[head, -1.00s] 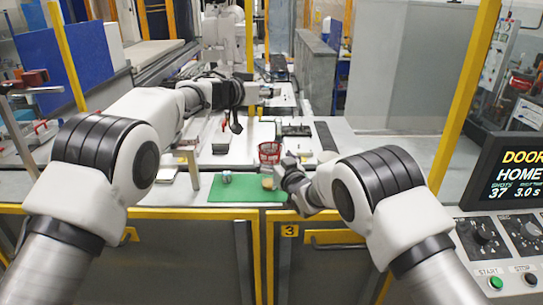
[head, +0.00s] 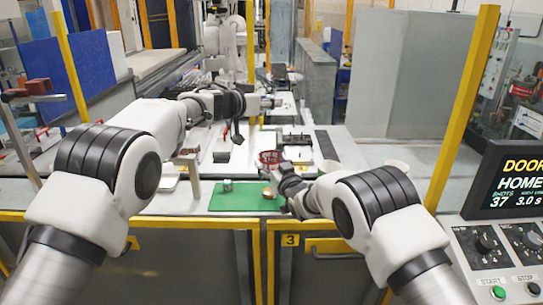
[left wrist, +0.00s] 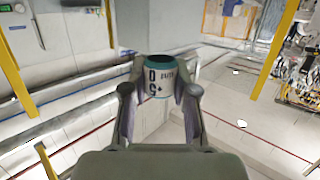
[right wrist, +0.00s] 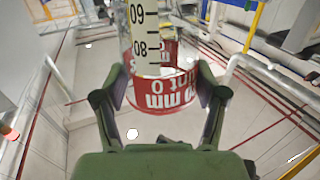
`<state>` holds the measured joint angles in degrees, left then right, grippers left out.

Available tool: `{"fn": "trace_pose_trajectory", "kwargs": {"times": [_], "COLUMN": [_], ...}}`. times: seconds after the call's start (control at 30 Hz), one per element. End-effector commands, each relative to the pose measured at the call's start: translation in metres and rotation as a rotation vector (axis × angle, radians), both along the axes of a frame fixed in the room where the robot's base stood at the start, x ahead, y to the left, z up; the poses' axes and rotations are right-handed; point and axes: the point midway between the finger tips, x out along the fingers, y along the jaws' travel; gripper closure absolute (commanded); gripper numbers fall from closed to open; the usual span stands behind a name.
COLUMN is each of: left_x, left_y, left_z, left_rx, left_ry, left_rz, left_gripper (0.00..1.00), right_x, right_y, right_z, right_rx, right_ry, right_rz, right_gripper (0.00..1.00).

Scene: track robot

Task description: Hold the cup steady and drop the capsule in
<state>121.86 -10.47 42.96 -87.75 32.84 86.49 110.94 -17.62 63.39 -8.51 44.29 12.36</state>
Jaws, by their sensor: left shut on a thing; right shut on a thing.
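My left gripper (left wrist: 158,98) is shut on a small teal-topped, white-sided cylinder with dark print, probably the capsule (left wrist: 156,84). In the head view this gripper (head: 268,103) reaches over the back of the bench, and its load is too small to make out. My right gripper (right wrist: 160,103) is shut on a cup (right wrist: 160,75) with a red band with white lettering and a yellow-white ruler scale. In the head view the red cup (head: 270,157) is beside the right gripper (head: 277,168), lower than the left gripper and apart from it.
A green mat (head: 240,204) lies at the bench's front edge with a small grey can (head: 227,185) and a round tan object (head: 267,193) on it. A white bowl (head: 395,166) sits behind my right arm. A control panel (head: 500,260) stands at right.

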Motion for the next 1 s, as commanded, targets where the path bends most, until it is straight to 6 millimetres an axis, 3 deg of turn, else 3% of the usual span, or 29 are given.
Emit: {"fn": "trace_pose_trajectory", "kwargs": {"times": [0.13,0.27,0.67,1.0], "left_x": [0.001,0.001,0.001,0.001], "left_y": [0.0,0.001,0.002,0.002], "left_z": [-0.045,-0.073,-0.079,-0.106], "left_rx": [-0.002,-0.002,-0.001,-0.002], "left_ry": [0.01,0.005,0.001,0.003], "left_rz": [-0.004,0.001,-0.001,-0.001], "left_gripper": [0.93,0.93,0.93,0.93], "right_x": [0.0,0.0,0.0,0.0], "right_y": [0.0,0.0,0.0,0.0], "right_z": [0.0,0.0,0.0,0.0], "right_rx": [0.0,0.0,0.0,0.0], "right_ry": [0.0,-0.001,0.0,0.0], "right_rz": [0.0,0.0,0.0,0.0], "right_gripper": [0.71,0.71,0.71,0.71]}}
